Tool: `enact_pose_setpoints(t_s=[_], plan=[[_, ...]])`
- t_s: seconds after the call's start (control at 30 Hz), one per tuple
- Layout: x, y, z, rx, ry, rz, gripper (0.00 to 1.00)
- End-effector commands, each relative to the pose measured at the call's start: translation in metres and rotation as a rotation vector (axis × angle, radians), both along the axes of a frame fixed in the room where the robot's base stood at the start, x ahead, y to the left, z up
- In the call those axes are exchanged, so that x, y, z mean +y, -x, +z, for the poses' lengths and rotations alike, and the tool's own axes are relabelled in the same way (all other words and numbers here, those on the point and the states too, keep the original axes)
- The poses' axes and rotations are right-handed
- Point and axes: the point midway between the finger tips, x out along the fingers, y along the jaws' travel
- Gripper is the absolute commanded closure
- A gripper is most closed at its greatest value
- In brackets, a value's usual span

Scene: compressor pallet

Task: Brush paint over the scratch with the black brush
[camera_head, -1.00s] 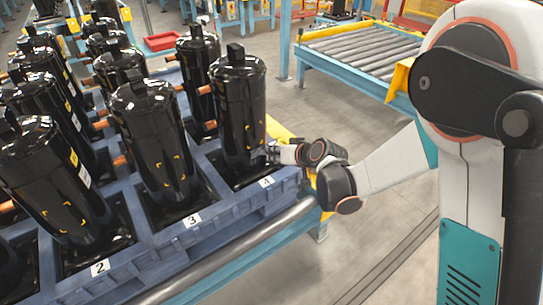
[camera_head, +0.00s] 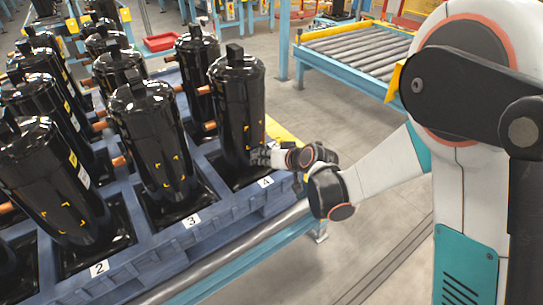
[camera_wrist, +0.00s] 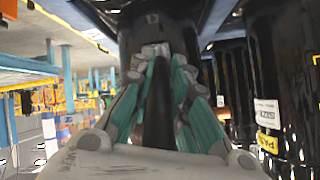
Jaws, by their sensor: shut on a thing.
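My gripper (camera_head: 262,156) is at the lower right side of the black compressor (camera_head: 238,110) in the bay labelled 4. In the wrist view my gripper (camera_wrist: 160,75) is shut on the black brush (camera_wrist: 159,115), whose dark handle runs between the teal fingers. The brush tip is hidden, and I cannot tell whether it touches the compressor. Yellow corner marks (camera_head: 253,138) show on that compressor's front. I cannot make out the scratch itself.
Several more black compressors (camera_head: 152,140) with copper stubs stand in the blue pallet (camera_head: 215,222). A metal rail (camera_head: 240,250) runs along the pallet's front. A roller conveyor (camera_head: 360,50) stands behind. The grey floor at right is clear.

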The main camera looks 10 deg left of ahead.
Motion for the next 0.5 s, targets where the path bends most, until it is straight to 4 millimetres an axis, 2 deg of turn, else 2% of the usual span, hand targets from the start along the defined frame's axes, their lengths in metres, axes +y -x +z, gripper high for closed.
enact_pose_setpoints(t_s=[0.3,0.5], plan=[[0.015,0.019,0.000,0.000,0.000,0.002,1.00],[0.016,0.020,0.005,-0.001,0.001,0.001,1.00]])
